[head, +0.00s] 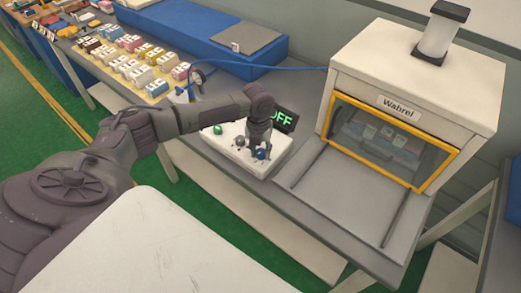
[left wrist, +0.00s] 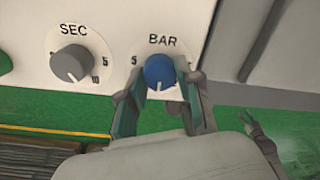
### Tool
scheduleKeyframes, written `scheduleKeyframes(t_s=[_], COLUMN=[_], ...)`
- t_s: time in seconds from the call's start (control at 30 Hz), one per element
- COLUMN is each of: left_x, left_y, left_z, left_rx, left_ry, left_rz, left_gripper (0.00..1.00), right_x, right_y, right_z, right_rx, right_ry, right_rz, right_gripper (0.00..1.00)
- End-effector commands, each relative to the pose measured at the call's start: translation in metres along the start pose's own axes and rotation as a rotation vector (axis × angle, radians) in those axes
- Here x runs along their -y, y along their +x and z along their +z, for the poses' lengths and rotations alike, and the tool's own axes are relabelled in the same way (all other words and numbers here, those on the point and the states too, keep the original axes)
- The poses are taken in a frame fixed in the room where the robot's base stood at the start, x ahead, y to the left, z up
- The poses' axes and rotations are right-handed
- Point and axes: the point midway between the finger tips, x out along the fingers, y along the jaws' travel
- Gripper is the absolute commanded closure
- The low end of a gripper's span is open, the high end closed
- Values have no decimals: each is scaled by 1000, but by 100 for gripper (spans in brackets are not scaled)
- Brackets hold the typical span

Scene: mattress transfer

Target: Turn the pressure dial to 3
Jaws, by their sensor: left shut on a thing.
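The pressure dial is a blue knob (left wrist: 159,70) under the label BAR on a white control panel (left wrist: 115,35). Its pale pointer mark faces down in the left wrist view; a 5 is printed to its left and other figures are hidden by the fingers. My left gripper (left wrist: 160,100) is shut on the blue knob, one finger on each side. In the head view my left gripper (head: 261,148) reaches down onto the knob on the control box (head: 237,160). A dark claw shape (left wrist: 258,128), apparently my right gripper, shows small at the right; its jaws are unclear.
A grey SEC knob (left wrist: 71,65) is beside the dial, and a green button (head: 217,129) is further left. A display (head: 284,119) reads OFF. The Wabrel machine (head: 410,85) stands right, its grey tray (head: 345,190) in front. Small boxes (head: 130,65) fill the far left.

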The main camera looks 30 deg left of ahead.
Motion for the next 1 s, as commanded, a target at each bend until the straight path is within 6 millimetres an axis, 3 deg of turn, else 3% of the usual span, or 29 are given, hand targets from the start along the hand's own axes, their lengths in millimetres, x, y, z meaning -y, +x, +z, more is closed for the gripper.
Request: scheduleKeyframes(t_s=[0.5,0.53,0.67,1.0], left_x=[0,0,0,0], left_y=[0,0,0,-3], left_z=[0,0,0,0], left_rx=[0,0,0,0], left_ry=[20,20,19,19], left_rz=[0,0,0,0], left_gripper=[100,63,41,41], right_x=[1,1,1,-3], right_y=[0,0,0,0], right_z=[0,0,0,0], right_rx=[0,0,0,0], right_ry=[0,0,0,-2], right_rz=[-1,-1,-1,3], right_gripper=[60,60,60,60])
